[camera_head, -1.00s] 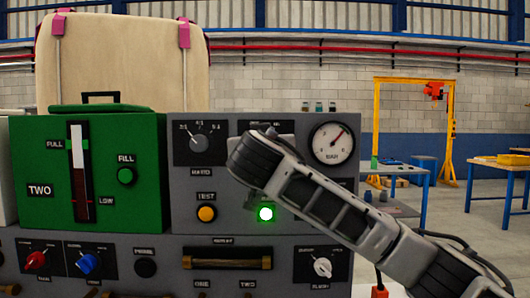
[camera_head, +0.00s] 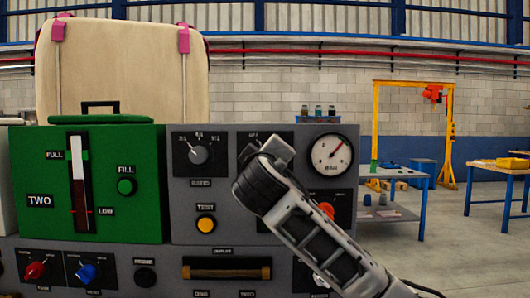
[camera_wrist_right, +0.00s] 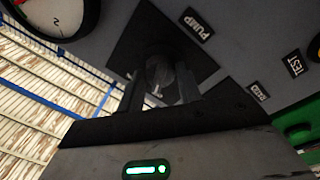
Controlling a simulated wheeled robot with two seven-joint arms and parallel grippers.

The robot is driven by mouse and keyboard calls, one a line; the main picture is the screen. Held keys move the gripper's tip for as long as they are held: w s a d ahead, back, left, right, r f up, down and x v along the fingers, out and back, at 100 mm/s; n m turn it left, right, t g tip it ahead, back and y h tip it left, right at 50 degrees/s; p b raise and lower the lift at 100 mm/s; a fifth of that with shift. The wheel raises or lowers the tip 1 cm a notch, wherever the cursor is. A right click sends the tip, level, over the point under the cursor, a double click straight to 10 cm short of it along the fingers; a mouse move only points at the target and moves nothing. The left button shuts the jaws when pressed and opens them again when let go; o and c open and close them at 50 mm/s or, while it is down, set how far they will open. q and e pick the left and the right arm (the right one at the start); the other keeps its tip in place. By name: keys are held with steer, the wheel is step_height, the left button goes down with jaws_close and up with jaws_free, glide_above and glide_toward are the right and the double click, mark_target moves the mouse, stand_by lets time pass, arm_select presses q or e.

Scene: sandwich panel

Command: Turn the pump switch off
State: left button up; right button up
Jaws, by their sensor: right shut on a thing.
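The pump switch (camera_wrist_right: 159,68) is a small grey knob on a black square plate, beside a PUMP label (camera_wrist_right: 197,24) in the right wrist view. My right gripper (camera_wrist_right: 162,88) is shut on the knob, with one dark finger on each side. In the head view my right gripper (camera_head: 268,152) is at the upper middle of the grey panel (camera_head: 222,140). There it hides the knob and most of its black plate (camera_head: 250,137). Which way the switch points is not clear. My left gripper is not in view.
A round gauge (camera_head: 332,154) sits just right of my gripper, with a red knob (camera_head: 327,210) below it. A selector knob (camera_head: 198,154), a yellow TEST button (camera_head: 206,224) and a green tank (camera_head: 140,220) are to the left. Blue tables (camera_head: 495,172) stand far right.

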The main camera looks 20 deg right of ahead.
arm_select(q)
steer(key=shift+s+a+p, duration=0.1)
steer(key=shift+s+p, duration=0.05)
steer(key=shift+p, duration=0.15)
arm_select(e)
steer(key=shift+n, duration=0.7)
steer(key=o, duration=1)
arm_select(q)
steer(key=b, duration=0.2)
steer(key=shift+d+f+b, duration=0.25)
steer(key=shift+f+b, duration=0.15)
arm_select(e)
steer(key=v, duration=1.6)
